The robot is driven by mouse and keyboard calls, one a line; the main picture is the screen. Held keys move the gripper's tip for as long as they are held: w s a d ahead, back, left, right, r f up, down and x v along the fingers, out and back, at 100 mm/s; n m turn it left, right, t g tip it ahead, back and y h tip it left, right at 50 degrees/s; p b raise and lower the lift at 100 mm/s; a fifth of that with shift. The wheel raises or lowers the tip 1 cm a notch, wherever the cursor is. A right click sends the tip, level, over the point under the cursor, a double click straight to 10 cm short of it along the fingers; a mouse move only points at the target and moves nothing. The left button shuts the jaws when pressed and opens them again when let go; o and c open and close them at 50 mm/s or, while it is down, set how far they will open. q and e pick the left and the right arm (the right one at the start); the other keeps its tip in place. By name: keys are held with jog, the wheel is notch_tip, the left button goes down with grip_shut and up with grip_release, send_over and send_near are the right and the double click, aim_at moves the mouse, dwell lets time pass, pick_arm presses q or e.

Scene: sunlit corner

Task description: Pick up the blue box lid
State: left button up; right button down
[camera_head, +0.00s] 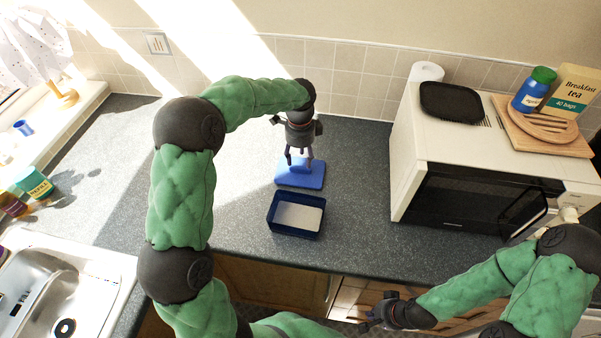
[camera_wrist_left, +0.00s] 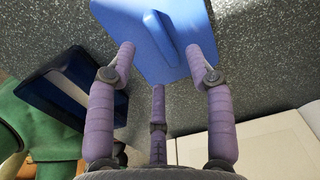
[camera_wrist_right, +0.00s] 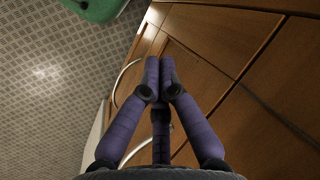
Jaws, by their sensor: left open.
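The blue box lid (camera_head: 312,183) lies flat on the grey counter behind the dark blue box (camera_head: 273,215), apart from it. In the left wrist view the lid (camera_wrist_left: 205,40) has a raised bar handle (camera_wrist_left: 161,37). My left gripper (camera_head: 300,160) points down over the lid with its fingers spread. In the left wrist view, my left gripper's fingertips (camera_wrist_left: 160,60) stand apart near the handle; I cannot tell if they touch it. My right gripper (camera_head: 372,318) is low in front of the counter, empty, its fingertips together in the right wrist view (camera_wrist_right: 159,68).
A white microwave (camera_head: 405,150) stands right of the lid, with a black tray (camera_head: 450,102) and a wooden board (camera_head: 555,143) on top. A sink (camera_head: 50,285) is at the lower left. The counter left of my left arm is mostly clear.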

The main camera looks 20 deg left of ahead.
aim_at(300, 168)
pick_arm(q)
notch_tip(300, 168, down, 5)
jog(key=shift+b, duration=0.55)
grip_shut()
